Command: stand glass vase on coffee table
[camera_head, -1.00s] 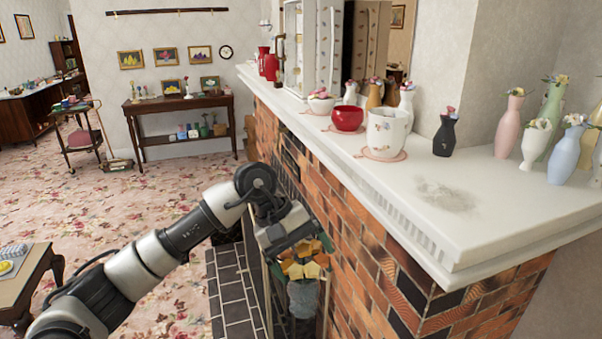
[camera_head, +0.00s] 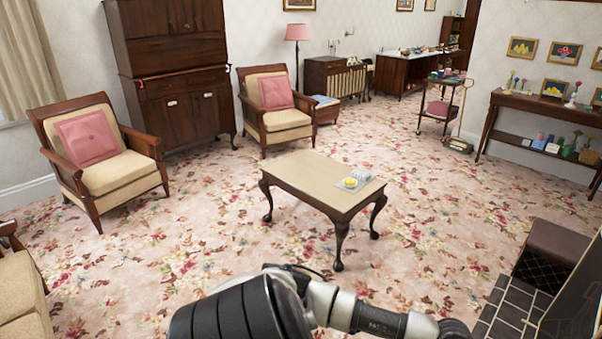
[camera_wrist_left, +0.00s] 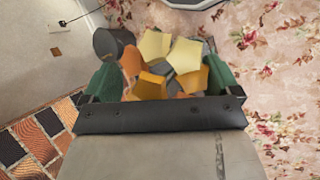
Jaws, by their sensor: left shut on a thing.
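The glass vase (camera_wrist_left: 155,48), filled with yellow and orange flower-like pieces, is in my left gripper (camera_wrist_left: 164,74) in the left wrist view. The green-tipped fingers are shut on it from both sides. The vase's body is mostly hidden below the flowers. The coffee table (camera_head: 300,178), with a pale tan top and dark curved legs, stands mid-room in the head view. My left arm crosses the bottom of that view, short of the table; its gripper is out of that view. My right gripper is in no view.
A yellow item (camera_head: 349,183) and a pale grey item (camera_head: 362,174) lie at the table's right corner; the rest of its top is clear. Armchairs (camera_head: 110,165) stand behind and left. The dark-tiled hearth (camera_head: 505,315) is at the lower right. Floral carpet (camera_head: 200,250) lies open around the table.

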